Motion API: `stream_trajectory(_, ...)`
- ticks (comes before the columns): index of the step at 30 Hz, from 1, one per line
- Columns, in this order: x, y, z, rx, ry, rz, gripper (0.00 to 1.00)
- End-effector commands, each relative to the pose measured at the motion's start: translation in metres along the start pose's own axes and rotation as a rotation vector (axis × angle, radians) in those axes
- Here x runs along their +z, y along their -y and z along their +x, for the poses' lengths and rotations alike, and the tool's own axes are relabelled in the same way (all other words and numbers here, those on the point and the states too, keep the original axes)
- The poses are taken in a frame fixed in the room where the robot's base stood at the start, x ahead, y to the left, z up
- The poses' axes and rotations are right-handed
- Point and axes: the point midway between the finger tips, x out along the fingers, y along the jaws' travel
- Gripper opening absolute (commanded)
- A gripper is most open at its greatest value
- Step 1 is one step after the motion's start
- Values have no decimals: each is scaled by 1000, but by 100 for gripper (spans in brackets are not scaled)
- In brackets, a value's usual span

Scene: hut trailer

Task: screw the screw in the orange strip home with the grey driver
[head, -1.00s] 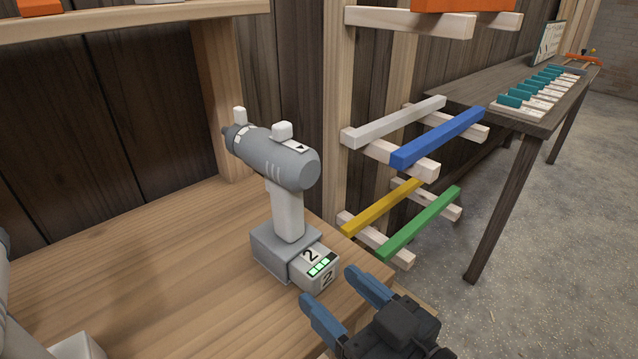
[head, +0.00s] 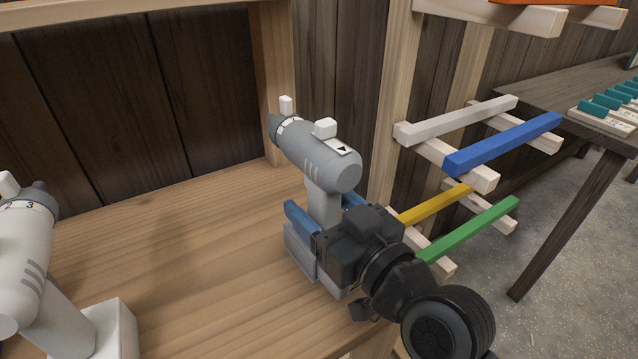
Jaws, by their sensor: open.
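The grey driver (head: 328,165) stands upright on the wooden shelf, with a grey body, a paler handle and a grey foot. My gripper (head: 328,206) is open, with one blue finger on each side of the driver's handle. I cannot tell whether either finger touches it. No screw can be made out.
A second, whiter driver (head: 28,245) stands at the left on the same shelf (head: 190,270). White, blue (head: 505,145), yellow and green (head: 470,230) strips lie on rack pegs close to the right of my wrist. A dark table (head: 560,85) stands farther right. Bare shelf lies between the drivers.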

Motion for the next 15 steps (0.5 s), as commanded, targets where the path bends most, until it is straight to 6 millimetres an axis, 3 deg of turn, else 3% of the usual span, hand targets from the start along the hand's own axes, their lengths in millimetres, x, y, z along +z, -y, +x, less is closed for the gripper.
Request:
stream_trajectory(9, 0, 0, 6, 0, 0, 0, 66)
stream_trajectory(15, 0, 0, 6, 0, 0, 0, 47)
